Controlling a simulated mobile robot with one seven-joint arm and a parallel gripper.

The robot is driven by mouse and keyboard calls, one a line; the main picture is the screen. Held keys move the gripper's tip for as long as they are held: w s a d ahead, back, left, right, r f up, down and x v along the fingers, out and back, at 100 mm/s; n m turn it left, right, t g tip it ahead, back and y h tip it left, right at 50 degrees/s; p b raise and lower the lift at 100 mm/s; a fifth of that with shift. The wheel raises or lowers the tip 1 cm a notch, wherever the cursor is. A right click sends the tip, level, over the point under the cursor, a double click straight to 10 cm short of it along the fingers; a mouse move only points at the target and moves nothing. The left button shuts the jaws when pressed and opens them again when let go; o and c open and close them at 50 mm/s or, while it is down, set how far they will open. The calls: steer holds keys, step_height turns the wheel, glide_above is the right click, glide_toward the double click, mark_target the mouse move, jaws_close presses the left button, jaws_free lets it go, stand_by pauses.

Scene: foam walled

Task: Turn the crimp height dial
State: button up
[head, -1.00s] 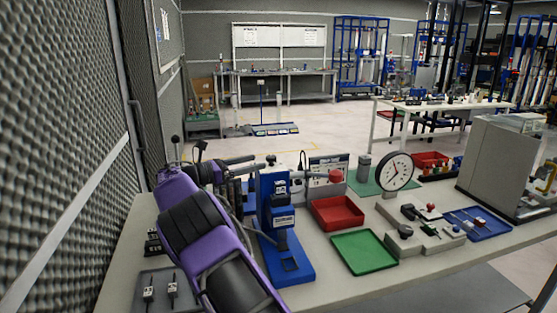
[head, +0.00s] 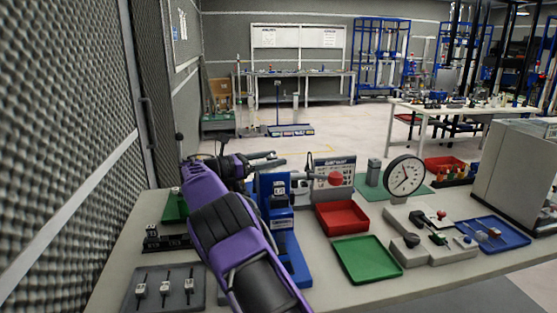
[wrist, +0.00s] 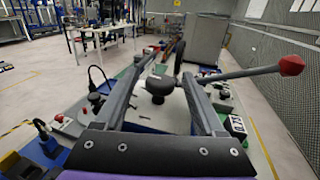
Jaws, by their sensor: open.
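The blue crimp press (head: 281,222) stands upright on the bench in the head view, partly hidden by my purple arm. A black round knob (wrist: 159,86), which looks like the crimp height dial, shows in the wrist view between my open fingers. I cannot tell whether either finger touches it. My gripper (wrist: 167,66) is open and empty; in the head view my gripper (head: 271,160) is at the press's top, and the dial itself is not clear there. A lever with a red ball end (wrist: 291,66) reaches out to the right in the wrist view; its red ball (head: 335,179) also shows in the head view.
A red tray (head: 340,228) and a green tray (head: 366,276) lie right of the press. A round gauge (head: 405,176) stands behind a grey fixture. A dark tray (head: 191,291) with small tools lies at the front left. A foam wall (head: 60,150) rises on the left.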

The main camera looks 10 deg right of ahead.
steer(key=shift+d, duration=0.2)
jaws_close()
stand_by(0.4)
